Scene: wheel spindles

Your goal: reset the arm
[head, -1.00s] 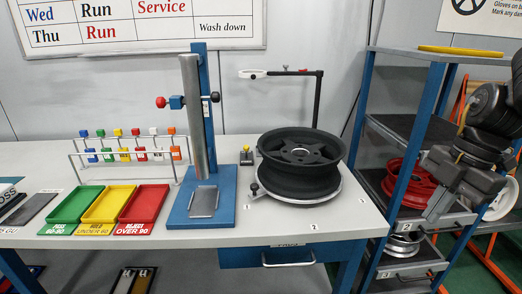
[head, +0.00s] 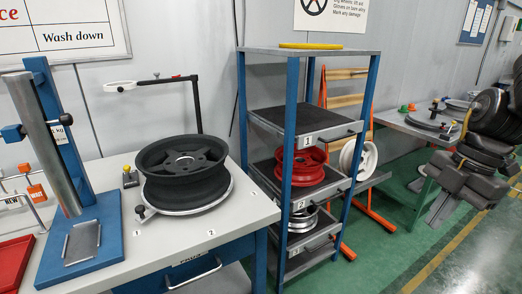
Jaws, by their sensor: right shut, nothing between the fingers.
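My right gripper (head: 441,203) hangs at the right side of the head view, pointing down and to the left. Its fingers look closed and nothing shows between them. It is over the floor, to the right of the shelf rack and apart from it. My right arm (head: 488,125) comes in from the right edge. My left gripper is not in view. A black wheel (head: 183,172) lies flat on a round plate on the white bench, well to the left of my right gripper.
A blue-framed shelf rack (head: 289,125) holds a red wheel (head: 302,167) and a silver wheel (head: 303,219). A white wheel (head: 358,157) stands behind it by an orange frame. A second bench (head: 411,130) is at the back right. The green floor (head: 385,255) in front is clear.

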